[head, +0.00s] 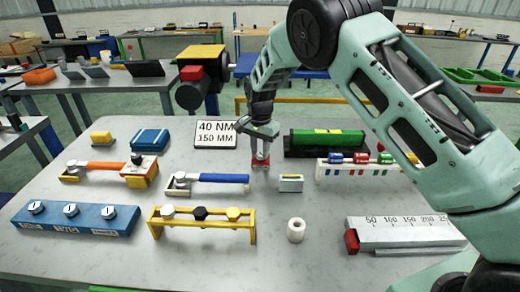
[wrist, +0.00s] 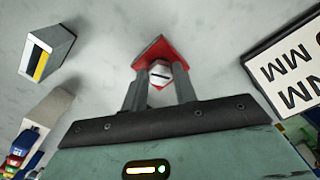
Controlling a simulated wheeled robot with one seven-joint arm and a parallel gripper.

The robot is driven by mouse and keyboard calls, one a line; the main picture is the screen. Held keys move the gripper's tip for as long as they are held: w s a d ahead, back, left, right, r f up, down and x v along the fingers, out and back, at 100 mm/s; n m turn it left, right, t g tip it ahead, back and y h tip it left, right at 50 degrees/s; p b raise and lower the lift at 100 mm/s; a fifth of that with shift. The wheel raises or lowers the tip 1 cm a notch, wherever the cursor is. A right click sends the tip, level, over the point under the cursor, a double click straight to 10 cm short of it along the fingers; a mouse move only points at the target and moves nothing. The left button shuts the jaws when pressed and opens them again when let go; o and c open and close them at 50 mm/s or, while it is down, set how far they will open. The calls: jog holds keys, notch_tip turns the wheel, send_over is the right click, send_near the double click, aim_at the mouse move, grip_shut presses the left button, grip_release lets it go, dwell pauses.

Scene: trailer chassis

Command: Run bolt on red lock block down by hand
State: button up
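The red lock block (head: 260,163) stands on the grey bench under my gripper (head: 261,153), near the middle of the table. In the wrist view the red block (wrist: 160,50) lies under the fingertips. The bolt (wrist: 160,72) shows a pale hex head with a dark mark across it. My gripper's two fingers (wrist: 160,80) stand on either side of this head, with hardly any gap, and look shut on it. The bolt's shank and how deep it sits are hidden.
The 40 NM / 150 MM sign (head: 215,134) stands close on the left. A blue-handled tool (head: 215,178), a small grey box (head: 290,183) and a rack with coloured pieces (head: 360,164) are nearby. A yellow bolt stand (head: 200,221) and a white roll (head: 296,229) are in front.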

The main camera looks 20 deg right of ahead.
aim_at(260, 155)
jog(key=o, duration=0.4)
jog(key=shift+w+a+r, duration=0.1)
jog(key=shift+r, duration=0.15)
jog(key=shift+c, duration=0.2)
jog(key=shift+f, duration=0.1)
notch_tip(260, 155, up, 17)
jog(key=b, duration=0.2)
jog(key=shift+r+b, duration=0.2)
jog(key=shift+b, duration=0.1)
